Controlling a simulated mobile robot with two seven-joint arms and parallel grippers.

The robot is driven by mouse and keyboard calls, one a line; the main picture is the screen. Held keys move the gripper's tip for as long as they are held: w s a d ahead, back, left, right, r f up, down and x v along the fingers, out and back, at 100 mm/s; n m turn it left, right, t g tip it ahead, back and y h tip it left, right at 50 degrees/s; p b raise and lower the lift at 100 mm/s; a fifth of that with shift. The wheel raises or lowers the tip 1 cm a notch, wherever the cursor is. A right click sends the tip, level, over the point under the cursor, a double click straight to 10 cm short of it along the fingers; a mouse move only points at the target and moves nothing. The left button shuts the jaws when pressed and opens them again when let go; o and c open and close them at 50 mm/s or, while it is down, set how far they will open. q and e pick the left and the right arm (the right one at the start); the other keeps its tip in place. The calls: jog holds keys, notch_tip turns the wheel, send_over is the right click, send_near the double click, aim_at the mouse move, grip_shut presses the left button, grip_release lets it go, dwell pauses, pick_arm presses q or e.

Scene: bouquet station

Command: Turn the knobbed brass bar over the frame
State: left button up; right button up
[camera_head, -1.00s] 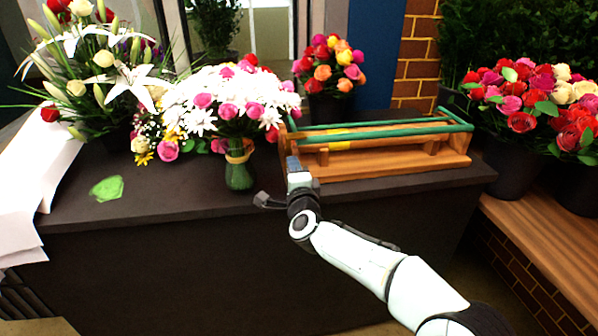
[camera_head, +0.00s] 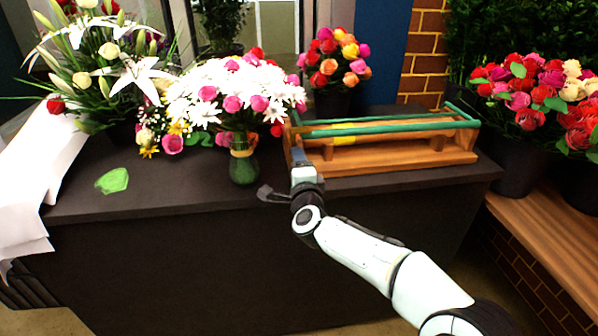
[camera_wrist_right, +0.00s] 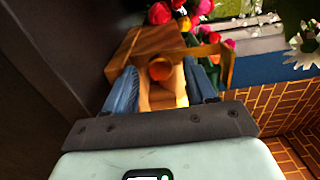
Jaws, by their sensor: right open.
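The wooden frame (camera_head: 400,162) stands on the dark counter, with green rails along its top. A yellow piece (camera_head: 344,141) shows inside it; I cannot tell whether it belongs to the brass bar. My right gripper (camera_head: 297,156) is at the frame's left end. In the right wrist view, its two blue fingers (camera_wrist_right: 161,88) are open, with a round orange-brown knob (camera_wrist_right: 160,69) showing between them. A brass-coloured bent bar (camera_wrist_right: 228,66) shows beside the right finger. Contact between fingers and knob cannot be made out. My left gripper is in no view.
A green vase of white and pink flowers (camera_head: 243,164) stands close left of my right gripper. White paper (camera_head: 25,190) and a green scrap (camera_head: 112,181) lie further left. More bouquets stand behind and at right. The counter's front edge runs below the gripper.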

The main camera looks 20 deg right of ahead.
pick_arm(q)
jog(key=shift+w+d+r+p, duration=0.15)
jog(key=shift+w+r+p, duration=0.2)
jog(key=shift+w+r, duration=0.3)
pick_arm(e)
jog(key=v, duration=1.3)
jog(key=shift+a, duration=0.15)
jog(key=shift+s, duration=0.1)
